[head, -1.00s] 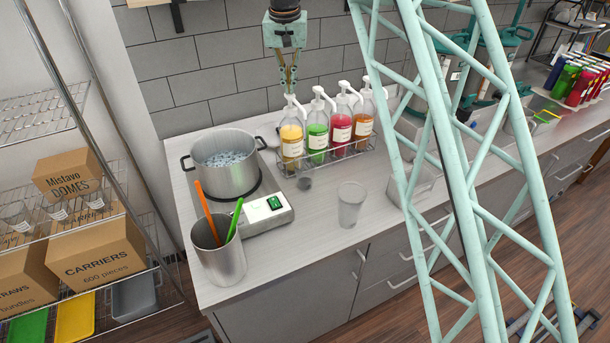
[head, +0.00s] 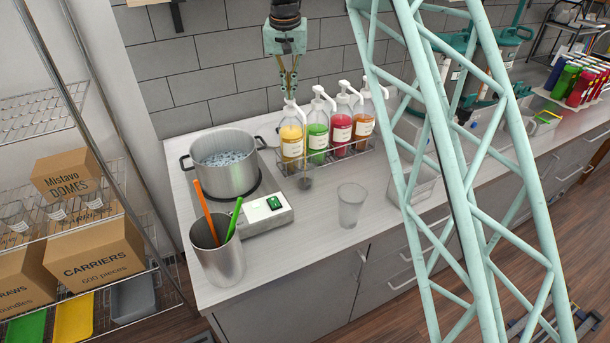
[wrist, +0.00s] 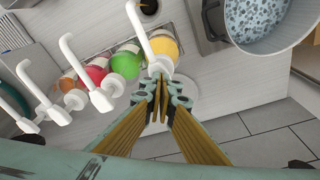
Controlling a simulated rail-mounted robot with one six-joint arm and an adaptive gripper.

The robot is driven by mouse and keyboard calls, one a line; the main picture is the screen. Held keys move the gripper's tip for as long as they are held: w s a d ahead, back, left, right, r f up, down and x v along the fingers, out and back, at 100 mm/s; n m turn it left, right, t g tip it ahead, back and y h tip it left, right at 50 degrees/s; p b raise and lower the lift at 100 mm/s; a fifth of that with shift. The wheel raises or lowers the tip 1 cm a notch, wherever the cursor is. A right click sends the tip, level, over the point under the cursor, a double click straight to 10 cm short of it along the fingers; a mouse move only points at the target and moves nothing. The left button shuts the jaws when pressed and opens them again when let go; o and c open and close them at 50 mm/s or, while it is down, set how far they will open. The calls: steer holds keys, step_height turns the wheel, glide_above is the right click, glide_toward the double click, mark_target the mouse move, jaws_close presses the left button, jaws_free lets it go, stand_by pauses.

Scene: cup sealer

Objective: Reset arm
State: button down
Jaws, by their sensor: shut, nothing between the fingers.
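My gripper (head: 290,95) points down with its fingertips together, just above the pump top of the yellow syrup bottle (head: 292,138) in the head view. In the wrist view my gripper (wrist: 160,100) is shut and empty, and its tips overlap the white pump head of the yellow bottle (wrist: 163,46). I cannot tell whether the tips touch the pump.
Green (head: 317,138), red (head: 340,134) and orange (head: 363,130) pump bottles stand beside the yellow one in a wire rack. A pot (head: 224,165) sits on a hot plate (head: 265,212). A clear cup (head: 351,206) stands on the counter. A steel utensil cup (head: 217,257) is front left.

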steer(key=shift+f, duration=0.7)
steer(key=shift+r, duration=0.1)
steer(key=shift+w+p+v, duration=0.25)
steer(key=shift+p+v, duration=0.4)
steer(key=shift+v, duration=0.5)
steer(key=shift+w+p+v, duration=0.25)
steer(key=shift+p+v, duration=0.35)
steer(key=shift+v, duration=0.6)
steer(key=shift+r, duration=0.1)
steer(key=shift+s+b+x, duration=0.2)
steer(key=shift+b+x, duration=0.35)
steer(key=shift+x, duration=0.5)
steer(key=shift+s+f, duration=0.1)
steer(key=shift+f, duration=0.3)
steer(key=shift+s+b+x, duration=0.2)
steer(key=shift+b+x, duration=0.4)
steer(key=shift+x, duration=0.45)
steer(key=shift+r, duration=0.1)
steer(key=shift+w+p+v, duration=0.25)
steer(key=shift+p+v, duration=0.5)
steer(key=shift+v, duration=0.4)
steer(key=shift+w+p+v, duration=0.25)
steer(key=shift+p+v, duration=0.45)
steer(key=shift+v, duration=0.45)
